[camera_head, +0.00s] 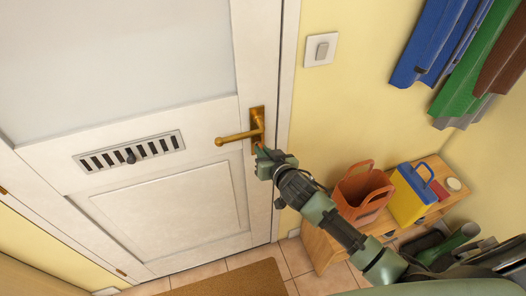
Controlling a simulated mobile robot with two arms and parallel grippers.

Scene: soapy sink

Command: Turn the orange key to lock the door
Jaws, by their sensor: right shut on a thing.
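The white door (190,205) stands at the left and centre, flush with its frame. A brass lever handle (235,137) on a brass plate (257,118) is at the door's right edge. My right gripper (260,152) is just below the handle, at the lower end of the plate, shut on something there. The orange key is hidden by the gripper or too small to make out, so I cannot tell its angle. My left gripper is not in view.
A wooden bench (322,250) stands right of the door, below my right arm. It bears an orange basket (362,190) and a blue and yellow bag (410,195). Coats (440,40) hang above. A light switch (321,49) is on the wall. A brown mat (235,281) lies on the tiles.

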